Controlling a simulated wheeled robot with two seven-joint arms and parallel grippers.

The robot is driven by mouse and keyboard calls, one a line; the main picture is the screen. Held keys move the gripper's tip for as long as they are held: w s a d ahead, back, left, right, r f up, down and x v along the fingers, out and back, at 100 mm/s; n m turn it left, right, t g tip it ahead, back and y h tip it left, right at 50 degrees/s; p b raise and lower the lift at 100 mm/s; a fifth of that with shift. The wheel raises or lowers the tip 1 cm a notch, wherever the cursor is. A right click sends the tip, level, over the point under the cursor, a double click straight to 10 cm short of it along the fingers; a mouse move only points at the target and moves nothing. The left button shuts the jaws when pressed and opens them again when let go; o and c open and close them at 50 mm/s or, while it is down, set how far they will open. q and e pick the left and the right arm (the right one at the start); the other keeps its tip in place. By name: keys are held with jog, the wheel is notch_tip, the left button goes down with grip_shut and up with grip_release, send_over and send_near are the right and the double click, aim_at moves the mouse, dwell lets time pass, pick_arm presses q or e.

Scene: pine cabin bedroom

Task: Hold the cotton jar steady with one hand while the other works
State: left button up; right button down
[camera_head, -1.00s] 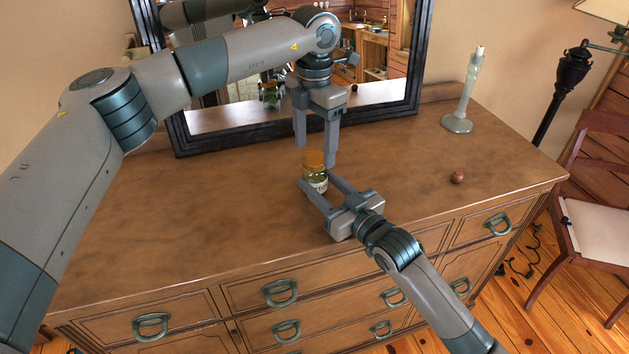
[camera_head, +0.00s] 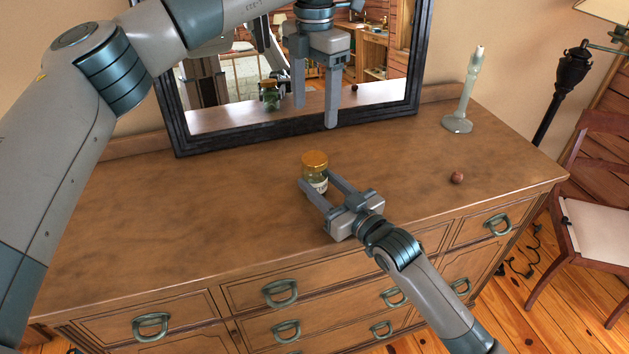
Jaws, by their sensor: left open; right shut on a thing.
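The cotton jar (camera_head: 315,170) stands upright on the dresser top, a small glass jar with an orange-gold lid and a pale label. My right gripper (camera_head: 325,186) reaches in from the lower right and is shut on the jar's body, one finger on each side. The lid is on the jar. My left gripper (camera_head: 315,112) is open and empty, pointing down, well above and behind the jar, in front of the mirror.
The wooden dresser top (camera_head: 190,215) is mostly clear. A framed mirror (camera_head: 230,120) stands at its back. A pale candlestick (camera_head: 461,100) stands at the back right, and a small brown ball (camera_head: 457,177) lies right of the jar. A chair (camera_head: 595,210) and a lamp (camera_head: 570,75) are beyond the right edge.

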jog(key=c, duration=0.9)
grip_release()
jog(key=shift+s+d, duration=0.1)
jog(key=b+v, duration=0.3)
jog(key=v, duration=1.4)
